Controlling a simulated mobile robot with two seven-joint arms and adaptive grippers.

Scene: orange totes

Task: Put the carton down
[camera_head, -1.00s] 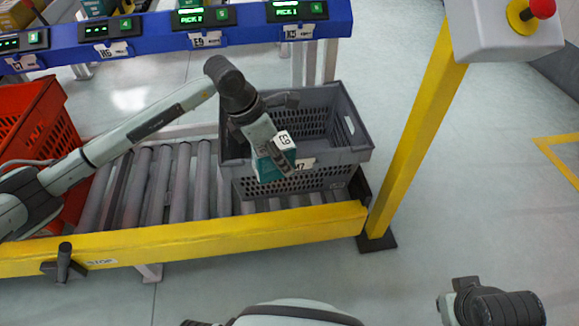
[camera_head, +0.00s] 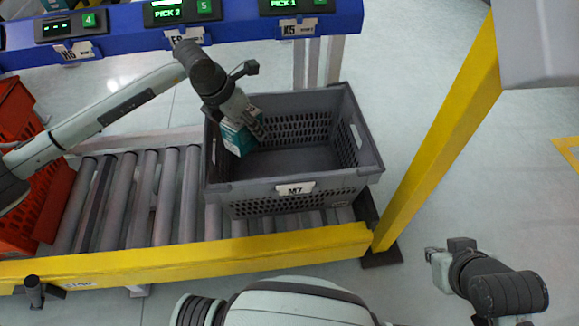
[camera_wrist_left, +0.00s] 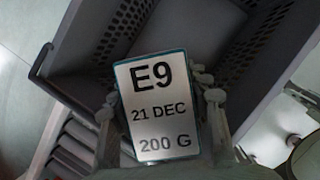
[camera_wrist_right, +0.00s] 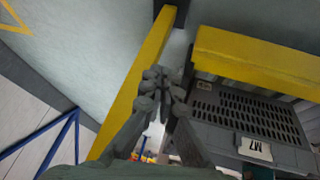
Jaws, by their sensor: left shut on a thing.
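The teal carton (camera_head: 237,139) is at the left end of the grey tote's opening in the head view. In the left wrist view the carton (camera_wrist_left: 160,108) shows a white face marked E9, 21 DEC, 200 G. My left gripper (camera_head: 254,127) is shut on it, with a finger on each side (camera_wrist_left: 160,112). The grey tote (camera_head: 235,188), labelled M7, stands on the rollers and its visible floor is bare. I cannot tell whether the carton touches the tote. My right gripper (camera_wrist_right: 165,82) is empty, its fingertips together, away to the right of the tote (camera_head: 432,256).
A yellow rail (camera_head: 200,252) runs along the conveyor front, and a yellow post (camera_head: 440,125) stands right of the tote. A blue beam with displays (camera_head: 120,30) crosses behind. Red-orange totes (camera_head: 15,110) stand at left. The rollers (camera_head: 135,200) left of the grey tote are clear.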

